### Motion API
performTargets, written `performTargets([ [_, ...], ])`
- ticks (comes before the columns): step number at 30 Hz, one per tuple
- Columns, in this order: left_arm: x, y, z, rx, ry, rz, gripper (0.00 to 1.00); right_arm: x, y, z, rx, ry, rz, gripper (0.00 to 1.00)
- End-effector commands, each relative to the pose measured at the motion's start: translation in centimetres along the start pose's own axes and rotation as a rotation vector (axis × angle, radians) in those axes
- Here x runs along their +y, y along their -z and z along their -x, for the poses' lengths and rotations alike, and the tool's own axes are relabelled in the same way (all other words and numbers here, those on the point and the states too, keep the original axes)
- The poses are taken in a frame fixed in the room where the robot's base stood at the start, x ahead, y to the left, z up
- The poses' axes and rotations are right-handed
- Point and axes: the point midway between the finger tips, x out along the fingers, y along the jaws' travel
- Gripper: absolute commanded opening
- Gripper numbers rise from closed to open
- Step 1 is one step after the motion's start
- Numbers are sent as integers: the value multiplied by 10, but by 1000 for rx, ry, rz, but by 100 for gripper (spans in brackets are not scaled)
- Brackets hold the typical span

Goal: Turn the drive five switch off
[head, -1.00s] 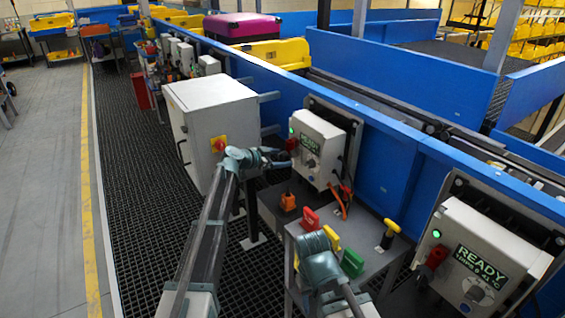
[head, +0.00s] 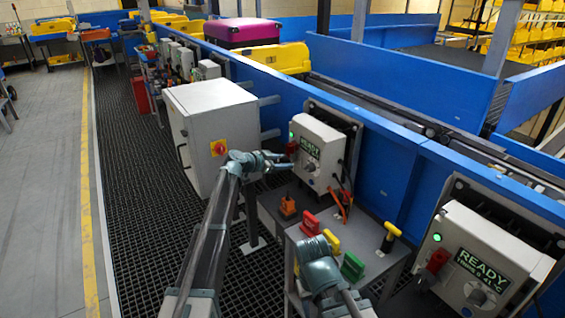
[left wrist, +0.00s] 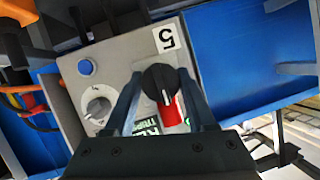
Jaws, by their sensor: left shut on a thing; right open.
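The drive box marked 5 (left wrist: 145,50) is light grey and hangs on the blue conveyor side; in the head view the box (head: 322,140) shows a green lamp and a lit READY display. Its switch has a black round part (left wrist: 159,82) with a white mark and a red handle (left wrist: 170,113); in the head view the switch (head: 291,147) is partly hidden. My left gripper (left wrist: 160,88) is shut on the switch, one finger on each side; in the head view it reaches in from the left. My right gripper (head: 318,272) is open above the small table; its fingertips are hard to make out.
The grey table (head: 372,262) below carries red (head: 309,223), yellow (head: 332,241) and green (head: 352,266) items and a yellow-and-black handle (head: 390,236). A second READY box (head: 485,255) is at right. A grey cabinet (head: 207,130) stands left of my left gripper.

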Motion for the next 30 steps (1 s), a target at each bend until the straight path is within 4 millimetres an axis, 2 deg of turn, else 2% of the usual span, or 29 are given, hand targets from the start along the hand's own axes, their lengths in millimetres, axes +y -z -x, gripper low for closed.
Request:
performTargets([
  [5,-5,1,0,-5,-34,89,0,0,0,4,0,0,0,50],
  [15,-6,-1,-1,-30,-176,421,0,1,0,6,0,0,0,50],
  [27,-5,-1,0,-34,-190,458,0,1,0,6,0,0,0,50],
  [28,-4,-1,0,-34,-190,458,61,1,0,6,0,0,0,50],
  [30,-4,-1,0,-34,-191,457,74,1,0,6,0,0,0,50],
])
